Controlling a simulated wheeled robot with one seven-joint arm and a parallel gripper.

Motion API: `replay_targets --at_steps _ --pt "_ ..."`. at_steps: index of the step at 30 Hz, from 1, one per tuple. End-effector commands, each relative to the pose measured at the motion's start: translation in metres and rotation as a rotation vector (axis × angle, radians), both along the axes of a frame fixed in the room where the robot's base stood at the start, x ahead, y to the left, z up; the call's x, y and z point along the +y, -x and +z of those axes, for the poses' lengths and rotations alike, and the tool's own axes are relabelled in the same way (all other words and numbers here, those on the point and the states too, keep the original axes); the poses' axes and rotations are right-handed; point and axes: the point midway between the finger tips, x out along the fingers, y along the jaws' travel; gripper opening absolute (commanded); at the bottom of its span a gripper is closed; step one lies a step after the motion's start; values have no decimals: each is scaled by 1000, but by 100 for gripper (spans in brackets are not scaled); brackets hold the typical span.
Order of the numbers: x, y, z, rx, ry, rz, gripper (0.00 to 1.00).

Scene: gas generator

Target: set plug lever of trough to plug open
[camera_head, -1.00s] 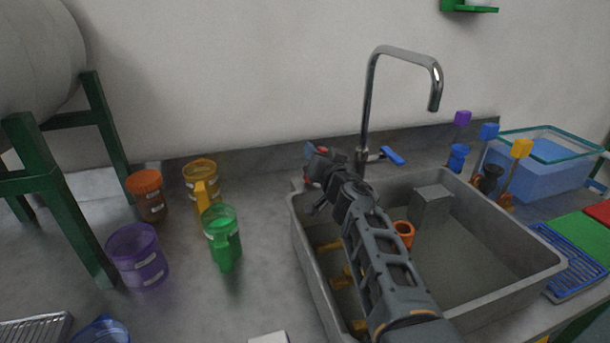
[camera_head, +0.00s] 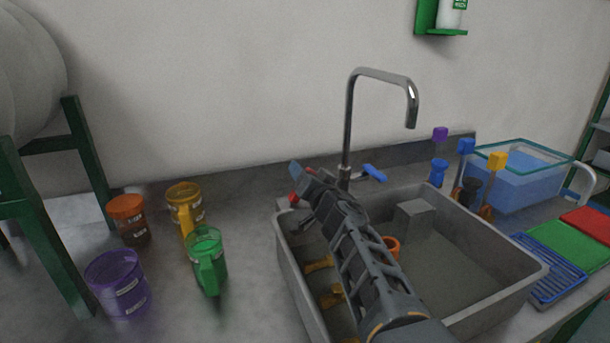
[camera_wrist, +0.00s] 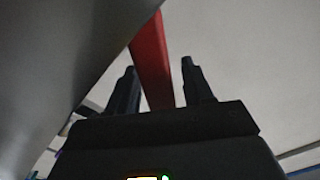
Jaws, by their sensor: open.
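The grey trough (camera_head: 530,265) stands on the counter below the tap. A red lever (camera_head: 294,198) shows at its back left corner, partly hidden by my gripper. My gripper (camera_head: 304,184) reaches over the trough's left part to that corner. In the wrist view, the red lever (camera_wrist: 151,62) is a long bar passing between the two dark fingers of my open gripper (camera_wrist: 158,70). There are visible gaps on its sides near the fingertips. I cannot tell whether either finger touches it. The lever's mount is hidden.
The tap (camera_head: 348,120) with a blue handle (camera_head: 374,172) rises just behind the gripper. Green (camera_head: 207,258), yellow (camera_head: 186,208), purple (camera_head: 117,283) and orange-lided (camera_head: 128,217) vessels stand left of the trough. A blue water tank (camera_head: 520,180) stands right. Orange pieces lie inside the trough.

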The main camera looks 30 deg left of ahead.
Motion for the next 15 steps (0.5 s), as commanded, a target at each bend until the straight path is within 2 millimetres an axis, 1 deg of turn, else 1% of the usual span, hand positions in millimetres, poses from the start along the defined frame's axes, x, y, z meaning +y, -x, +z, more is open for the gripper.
replay_targets --at_steps 7,11,15 --pt "-3 1 2 0 1 -1 51" --pt "-10 6 4 -1 3 -2 51" --pt "-21 16 6 0 2 0 51"
